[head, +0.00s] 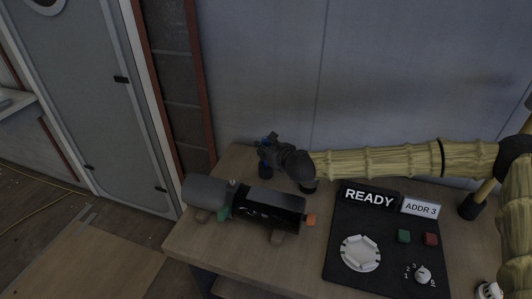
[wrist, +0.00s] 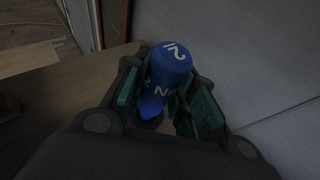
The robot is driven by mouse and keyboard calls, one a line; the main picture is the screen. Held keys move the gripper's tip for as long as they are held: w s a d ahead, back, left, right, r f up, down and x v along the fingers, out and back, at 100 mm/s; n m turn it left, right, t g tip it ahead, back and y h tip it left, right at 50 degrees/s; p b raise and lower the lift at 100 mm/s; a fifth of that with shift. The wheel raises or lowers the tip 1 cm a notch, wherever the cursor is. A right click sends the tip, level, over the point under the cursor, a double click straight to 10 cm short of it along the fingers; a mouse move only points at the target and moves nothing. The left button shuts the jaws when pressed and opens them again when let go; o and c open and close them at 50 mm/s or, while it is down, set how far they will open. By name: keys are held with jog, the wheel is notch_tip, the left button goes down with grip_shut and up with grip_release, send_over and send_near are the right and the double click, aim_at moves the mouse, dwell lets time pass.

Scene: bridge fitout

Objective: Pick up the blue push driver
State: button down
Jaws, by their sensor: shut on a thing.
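The blue push driver (wrist: 168,68) stands between the two green-padded fingers of my gripper (wrist: 162,92) in the wrist view, its rounded, white-lettered end towards the camera. The fingers are shut on it. In the head view my gripper (head: 268,152) is at the back left of the wooden table (head: 215,240), and only small blue parts of the driver (head: 270,137) show around the dark fingers. The driver's lower end is mostly hidden, and I cannot tell whether it touches the tabletop.
A grey and black cylindrical device (head: 262,205) with an orange tip lies in front of my gripper. A black panel (head: 385,262) with a READY sign (head: 369,197), a white dial and buttons is to the right. A grey wall (head: 400,70) rises close behind the table.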

jog(key=shift+r+b, duration=1.05)
jog(key=shift+r, duration=3.95)
